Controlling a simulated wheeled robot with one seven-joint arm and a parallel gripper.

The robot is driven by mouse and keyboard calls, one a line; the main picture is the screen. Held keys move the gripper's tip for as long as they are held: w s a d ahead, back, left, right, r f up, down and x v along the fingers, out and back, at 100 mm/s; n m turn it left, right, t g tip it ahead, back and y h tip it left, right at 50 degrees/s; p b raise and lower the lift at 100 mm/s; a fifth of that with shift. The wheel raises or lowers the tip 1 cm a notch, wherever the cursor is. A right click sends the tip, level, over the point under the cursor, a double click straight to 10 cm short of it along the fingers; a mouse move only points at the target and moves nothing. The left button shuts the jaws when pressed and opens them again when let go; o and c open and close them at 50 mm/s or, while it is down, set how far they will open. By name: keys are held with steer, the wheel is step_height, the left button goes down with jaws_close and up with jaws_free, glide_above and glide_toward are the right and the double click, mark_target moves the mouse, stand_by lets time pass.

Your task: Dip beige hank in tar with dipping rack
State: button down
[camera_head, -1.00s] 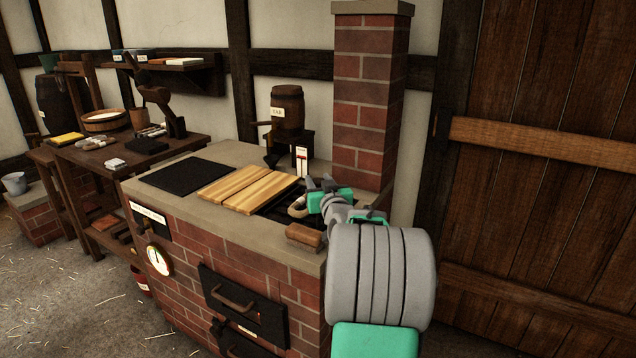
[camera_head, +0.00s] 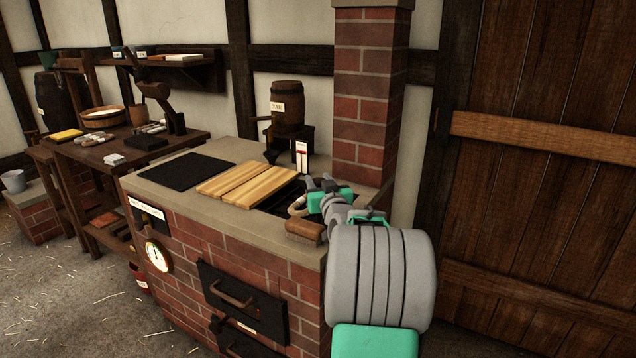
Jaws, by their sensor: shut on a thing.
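My gripper (camera_head: 322,190) is over the right part of the brick stove's top, partly hidden by my own arm. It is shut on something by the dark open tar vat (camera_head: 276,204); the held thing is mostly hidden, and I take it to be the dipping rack. A beige looped piece (camera_head: 298,205), which looks like the beige hank, shows just left of the gripper at the vat. I cannot tell how deep it sits or whether it touches tar.
Wooden slats (camera_head: 246,186) and a black plate (camera_head: 187,171) lie on the stove top (camera_head: 150,184). A brush (camera_head: 305,231) lies at its front edge. A barrel labelled TAR (camera_head: 287,105) stands behind. The brick chimney (camera_head: 371,90) rises close behind my gripper. A workbench (camera_head: 85,152) stands left.

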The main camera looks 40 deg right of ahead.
step_height(320, 180, down, 3)
steer(key=shift+r+b, duration=0.1)
steer(key=shift+b, duration=0.45)
steer(key=shift+r, duration=0.25)
steer(key=c, duration=0.9)
jaws_free()
steer(key=v, duration=0.8)
steer(key=shift+w, duration=0.1)
